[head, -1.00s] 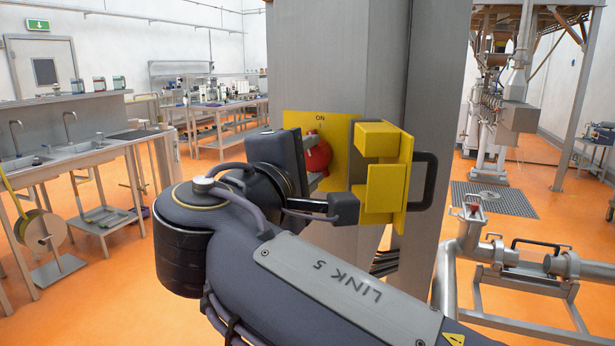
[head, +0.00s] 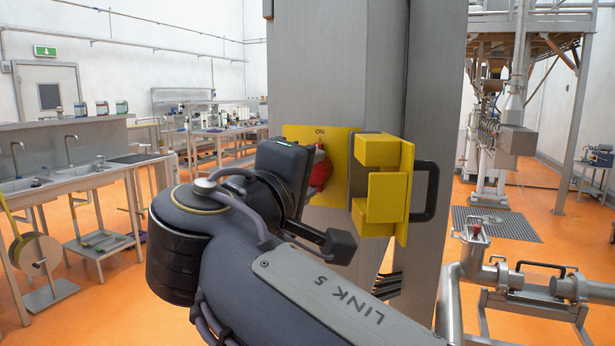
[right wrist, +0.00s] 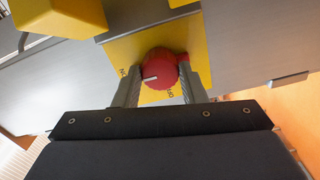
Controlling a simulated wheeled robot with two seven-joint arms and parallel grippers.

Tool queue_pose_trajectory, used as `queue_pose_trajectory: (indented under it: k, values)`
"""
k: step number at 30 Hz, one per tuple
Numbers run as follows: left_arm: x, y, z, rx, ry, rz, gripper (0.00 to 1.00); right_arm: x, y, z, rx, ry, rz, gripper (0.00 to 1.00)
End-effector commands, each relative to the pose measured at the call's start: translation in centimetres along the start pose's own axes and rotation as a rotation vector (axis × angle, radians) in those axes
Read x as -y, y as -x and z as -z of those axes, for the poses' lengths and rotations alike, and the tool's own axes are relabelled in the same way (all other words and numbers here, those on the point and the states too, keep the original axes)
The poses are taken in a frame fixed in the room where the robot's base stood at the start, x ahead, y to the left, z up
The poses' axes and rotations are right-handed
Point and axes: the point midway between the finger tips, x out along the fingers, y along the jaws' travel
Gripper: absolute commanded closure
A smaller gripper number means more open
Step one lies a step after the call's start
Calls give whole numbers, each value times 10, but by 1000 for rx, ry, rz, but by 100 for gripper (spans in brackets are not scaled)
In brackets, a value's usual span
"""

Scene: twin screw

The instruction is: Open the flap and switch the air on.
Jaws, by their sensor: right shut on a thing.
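The red knob (head: 321,170) sits on a yellow plate (head: 300,132) marked ON at its top, fixed to the grey column. The yellow flap (head: 382,190) stands swung out to the right, so the knob is uncovered. My right gripper (right wrist: 162,76) is shut on the red knob, which also shows in the right wrist view (right wrist: 164,65), with one finger on each side. In the head view my right gripper hides part of the knob. My left gripper is not in view.
The grey column (head: 330,60) rises directly behind the plate. A black handle (head: 430,190) sticks out just right of the flap. Steel pipework (head: 530,280) stands at lower right, and sinks and benches (head: 90,170) are far left.

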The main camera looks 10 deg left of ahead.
Motion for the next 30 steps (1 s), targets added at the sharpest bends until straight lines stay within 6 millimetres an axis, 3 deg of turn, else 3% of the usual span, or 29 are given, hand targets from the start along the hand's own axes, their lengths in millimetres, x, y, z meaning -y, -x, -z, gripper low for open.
queue_pose_trajectory:
  k: [4,5,9,20,30]
  values:
    - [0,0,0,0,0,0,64,1,0,0,1,-1,3,85]
    - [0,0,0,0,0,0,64,1,0,0,1,-1,3,60]
    - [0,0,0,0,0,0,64,1,0,0,1,0,2,42]
    - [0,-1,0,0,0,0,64,1,5,0,-1,0,1,41]
    - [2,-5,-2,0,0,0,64,1,60,0,-3,0,1,41]
